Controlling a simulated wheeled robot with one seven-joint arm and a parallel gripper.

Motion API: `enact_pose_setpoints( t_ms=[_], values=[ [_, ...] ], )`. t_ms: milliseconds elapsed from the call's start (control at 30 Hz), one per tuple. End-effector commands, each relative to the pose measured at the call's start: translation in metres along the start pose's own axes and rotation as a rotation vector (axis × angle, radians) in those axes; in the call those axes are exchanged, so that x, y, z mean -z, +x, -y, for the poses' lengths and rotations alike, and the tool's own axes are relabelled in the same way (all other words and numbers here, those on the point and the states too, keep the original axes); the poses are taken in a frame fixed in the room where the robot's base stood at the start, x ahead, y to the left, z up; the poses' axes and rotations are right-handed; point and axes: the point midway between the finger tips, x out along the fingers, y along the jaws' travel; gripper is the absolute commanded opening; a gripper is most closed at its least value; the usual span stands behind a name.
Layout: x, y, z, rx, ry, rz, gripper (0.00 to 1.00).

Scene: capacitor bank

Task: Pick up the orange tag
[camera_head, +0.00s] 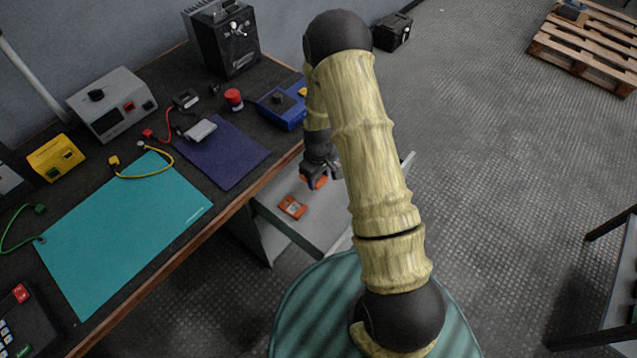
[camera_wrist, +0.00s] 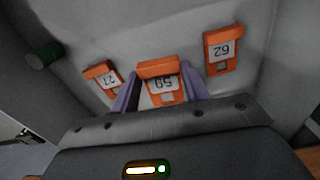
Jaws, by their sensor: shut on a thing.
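Three orange tags with white number labels show in the wrist view. The middle orange tag (camera_wrist: 160,80) is between the two purple fingers of my gripper (camera_wrist: 158,92), which is shut on it. A second orange tag (camera_wrist: 103,78) is to its left and a third orange tag (camera_wrist: 221,50) to its right, both apart from the fingers. In the head view my gripper (camera_head: 316,180) is over the grey drawer or tray (camera_head: 330,215) beside the workbench. An orange tag (camera_head: 293,207) lies there, left of the gripper. My arm hides part of that area.
The workbench (camera_head: 225,205) at left holds a teal mat (camera_head: 120,235), a purple mat (camera_head: 222,155), a blue box (camera_head: 283,107) and a red button (camera_head: 233,98). A green cylinder (camera_wrist: 43,55) shows at upper left in the wrist view.

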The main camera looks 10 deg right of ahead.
Motion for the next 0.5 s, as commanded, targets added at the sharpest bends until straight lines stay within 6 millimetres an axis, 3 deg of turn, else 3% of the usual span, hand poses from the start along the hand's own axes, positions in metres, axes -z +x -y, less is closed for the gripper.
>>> enact_pose_setpoints(
  t_ms=[33, 200, 500],
  values=[
    [0.001, -0.013, 0.000, -0.001, 0.000, -0.003, 0.24],
    [0.000, -0.041, 0.000, -0.001, 0.000, -0.002, 0.24],
    [-0.001, -0.051, 0.000, 0.001, 0.000, 0.002, 0.24]
  ],
)
